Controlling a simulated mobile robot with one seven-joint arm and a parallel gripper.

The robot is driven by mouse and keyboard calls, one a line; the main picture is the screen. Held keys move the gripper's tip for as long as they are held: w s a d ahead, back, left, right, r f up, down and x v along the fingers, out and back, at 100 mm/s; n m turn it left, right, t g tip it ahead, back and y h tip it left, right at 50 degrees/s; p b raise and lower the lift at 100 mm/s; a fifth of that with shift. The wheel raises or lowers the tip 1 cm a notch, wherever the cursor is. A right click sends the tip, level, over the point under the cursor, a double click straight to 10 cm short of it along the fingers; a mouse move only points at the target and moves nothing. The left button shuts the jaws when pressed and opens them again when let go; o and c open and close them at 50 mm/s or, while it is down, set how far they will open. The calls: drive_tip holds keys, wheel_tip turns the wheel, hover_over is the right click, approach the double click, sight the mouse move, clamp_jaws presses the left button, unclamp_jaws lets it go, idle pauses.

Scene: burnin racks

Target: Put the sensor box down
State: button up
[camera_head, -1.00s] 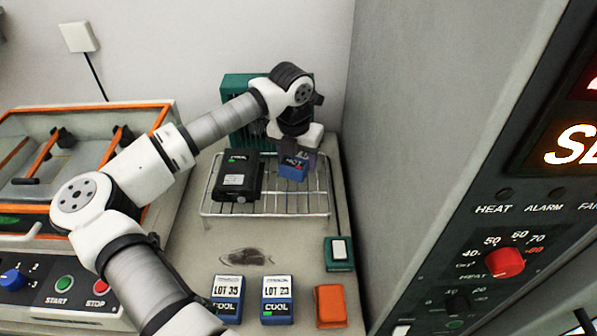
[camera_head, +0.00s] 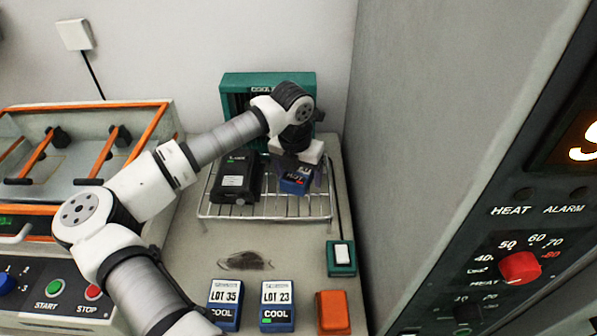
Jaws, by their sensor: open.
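The sensor box, a blue box (camera_head: 294,183) with a "HOT" label and a small red mark, is at the right part of the wire rack (camera_head: 222,211). It looks low at the rack's surface, but I cannot tell whether it touches the wires. My gripper (camera_head: 297,168) is directly over it, pointing down, with its jaws open around the box's upper part. The fingers are partly hidden by the wrist. A black box (camera_head: 236,179) with a green mark sits on the left part of the same rack.
A green cooling unit (camera_head: 236,84) stands behind the rack. In front are two blue "COOL" boxes (camera_head: 225,305) (camera_head: 277,305), an orange block (camera_head: 332,312) and a green switch box (camera_head: 341,257). A grey cabinet wall (camera_head: 420,150) bounds the right. A dark smudge (camera_head: 246,261) marks the bench.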

sight(295, 176)
wheel_tip(295, 176, up, 12)
drive_tip(key=s+p, duration=0.1)
drive_tip(key=p, duration=0.3)
drive_tip(key=shift+s+a, duration=0.35)
drive_tip(key=shift+r, duration=0.1)
